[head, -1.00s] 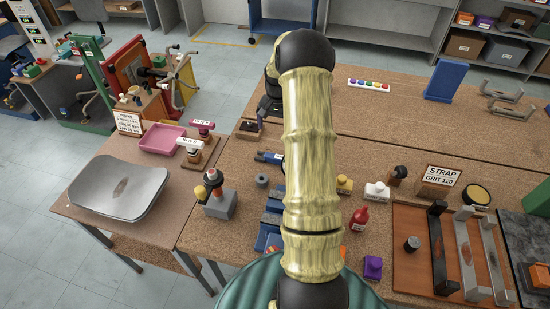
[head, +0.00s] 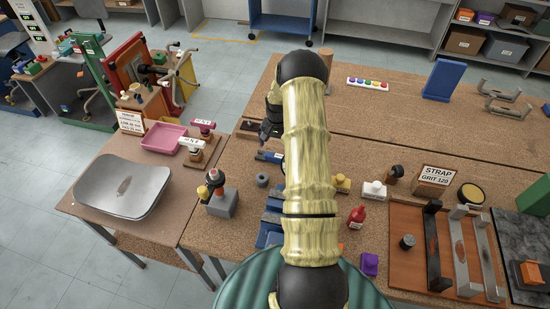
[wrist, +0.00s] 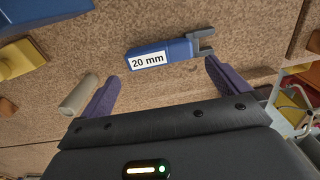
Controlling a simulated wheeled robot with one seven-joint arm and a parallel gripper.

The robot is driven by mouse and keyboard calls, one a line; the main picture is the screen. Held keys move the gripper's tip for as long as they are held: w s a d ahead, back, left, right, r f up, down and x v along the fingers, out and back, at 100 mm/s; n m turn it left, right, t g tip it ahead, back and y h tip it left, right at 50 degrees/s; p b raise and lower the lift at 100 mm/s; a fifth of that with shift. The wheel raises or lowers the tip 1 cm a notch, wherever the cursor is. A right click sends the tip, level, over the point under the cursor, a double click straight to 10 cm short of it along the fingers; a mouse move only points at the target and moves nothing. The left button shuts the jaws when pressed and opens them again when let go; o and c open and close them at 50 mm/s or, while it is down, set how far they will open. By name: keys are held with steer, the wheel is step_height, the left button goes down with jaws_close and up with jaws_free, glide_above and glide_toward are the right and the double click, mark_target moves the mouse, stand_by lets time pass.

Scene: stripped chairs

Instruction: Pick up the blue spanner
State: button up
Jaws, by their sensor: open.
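The blue spanner (head: 270,156) lies on the brown workbench, partly hidden behind my arm in the head view. In the wrist view the spanner (wrist: 165,54) shows a white "20 mm" label on its blue handle and a grey open jaw at its right end. My gripper (wrist: 163,72) is open and empty, with its two dark purple fingers apart. The spanner shows just beyond the fingertips, roughly between them, and I see no contact. In the head view my gripper (head: 268,130) is above the bench on the spanner's far side.
A pale cylinder (wrist: 79,95) lies beside the left finger in the wrist view. A yellow block (wrist: 20,58) and a blue part (wrist: 40,10) are at the upper left. A grey ring (head: 262,180) and a grey block (head: 222,203) stand near the spanner. Bare bench surrounds the spanner.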

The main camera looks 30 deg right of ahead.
mark_target(278, 156)
step_height(278, 156, down, 4)
steer(key=shift+s+r+p, duration=0.15)
steer(key=shift+r+p, duration=0.1)
steer(key=shift+p, duration=1)
steer(key=shift+f, duration=0.75)
steer(key=c, duration=1.2)
